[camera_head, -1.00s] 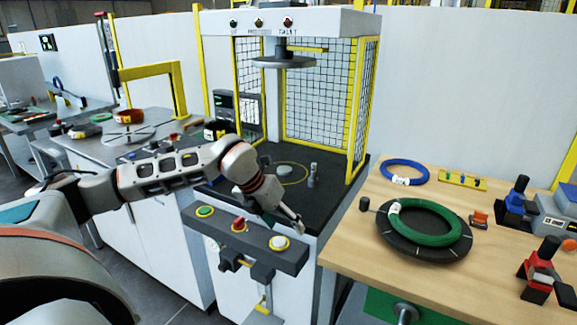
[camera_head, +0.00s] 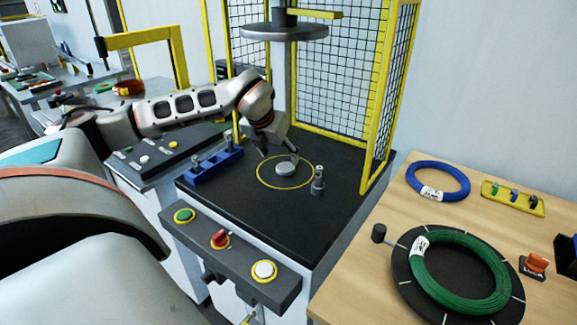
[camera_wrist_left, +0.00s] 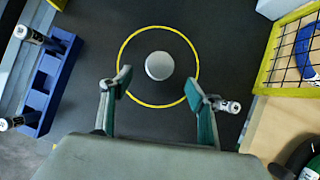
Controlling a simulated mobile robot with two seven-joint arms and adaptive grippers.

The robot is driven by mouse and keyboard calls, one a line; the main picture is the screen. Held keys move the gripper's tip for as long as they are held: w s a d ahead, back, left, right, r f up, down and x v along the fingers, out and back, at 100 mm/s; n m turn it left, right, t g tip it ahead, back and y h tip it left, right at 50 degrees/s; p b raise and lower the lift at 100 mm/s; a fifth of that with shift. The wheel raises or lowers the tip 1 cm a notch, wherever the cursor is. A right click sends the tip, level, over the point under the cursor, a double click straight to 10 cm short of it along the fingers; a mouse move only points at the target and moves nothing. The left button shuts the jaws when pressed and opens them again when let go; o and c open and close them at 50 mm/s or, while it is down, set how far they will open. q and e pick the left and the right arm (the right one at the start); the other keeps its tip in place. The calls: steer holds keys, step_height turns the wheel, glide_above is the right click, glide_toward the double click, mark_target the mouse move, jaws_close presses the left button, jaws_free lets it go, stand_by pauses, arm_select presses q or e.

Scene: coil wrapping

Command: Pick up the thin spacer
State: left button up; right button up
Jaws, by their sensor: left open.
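A round grey disc (camera_head: 287,170) lies inside the yellow ring on the black press bed; it also shows in the left wrist view (camera_wrist_left: 159,65). A small upright metal cylinder (camera_head: 318,180) stands just right of the ring, and shows with a pale label in the left wrist view (camera_wrist_left: 230,106). A blue rack (camera_head: 214,167) at the left of the bed holds similar cylinders. No readable label shows which piece is the thin spacer. My left gripper (camera_head: 279,156) is open and empty above the ring, its fingers on either side of the disc in the wrist view. My right gripper is not visible.
The press plate (camera_head: 284,31) hangs above the bed, with yellow mesh guards (camera_head: 376,85) behind and at the right. A button panel (camera_head: 228,250) runs along the front. A wooden table (camera_head: 375,270) at the right carries a green coil (camera_head: 462,290) and a blue coil (camera_head: 438,180).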

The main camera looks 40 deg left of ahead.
mark_target(285, 166)
arm_select(q)
steer(key=shift+x, duration=0.9)
steer(key=x, duration=0.5)
steer(key=shift+r, duration=0.1)
steer(key=c, duration=1.3)
